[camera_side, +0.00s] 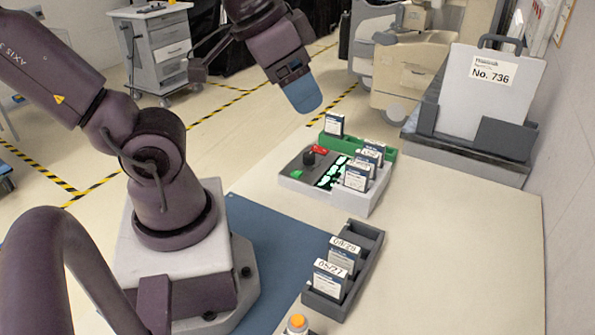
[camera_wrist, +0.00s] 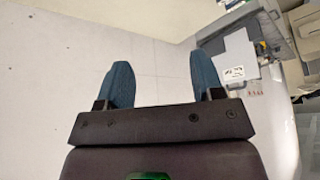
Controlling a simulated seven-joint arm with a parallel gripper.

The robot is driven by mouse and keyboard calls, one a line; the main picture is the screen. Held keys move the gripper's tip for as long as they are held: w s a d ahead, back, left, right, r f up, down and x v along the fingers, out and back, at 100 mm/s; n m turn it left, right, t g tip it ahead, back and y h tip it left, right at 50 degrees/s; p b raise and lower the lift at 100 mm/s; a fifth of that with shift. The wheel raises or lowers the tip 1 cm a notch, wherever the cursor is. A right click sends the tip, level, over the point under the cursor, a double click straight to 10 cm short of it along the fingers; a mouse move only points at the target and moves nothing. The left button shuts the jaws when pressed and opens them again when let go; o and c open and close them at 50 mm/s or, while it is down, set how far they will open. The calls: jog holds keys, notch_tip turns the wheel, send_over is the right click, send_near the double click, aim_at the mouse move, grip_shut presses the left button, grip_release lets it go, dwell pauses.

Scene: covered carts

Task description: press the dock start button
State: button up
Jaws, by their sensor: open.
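The dock (camera_side: 328,196) is a light grey box on the table in the side view. Its dark top carries a small green button (camera_side: 296,174), a red control (camera_side: 320,149), a black knob (camera_side: 309,158) and a strip lit bright green. No label for start is readable there. My gripper (camera_side: 305,95) hangs above and behind the dock, clear of it, with blue fingers. In the wrist view my gripper (camera_wrist: 163,75) has its two fingers apart with nothing between them. The dock does not show in the wrist view.
Labelled cartridges (camera_side: 356,178) stand at the dock's right side. A green holder (camera_side: 385,150) with a cartridge (camera_side: 334,124) is behind it. A dark rack (camera_side: 362,244) with two cartridges and an orange-topped item (camera_side: 297,322) are nearer. The No. 736 board (camera_side: 488,95) stands back right.

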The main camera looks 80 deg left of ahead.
grip_shut()
dwell(1.5)
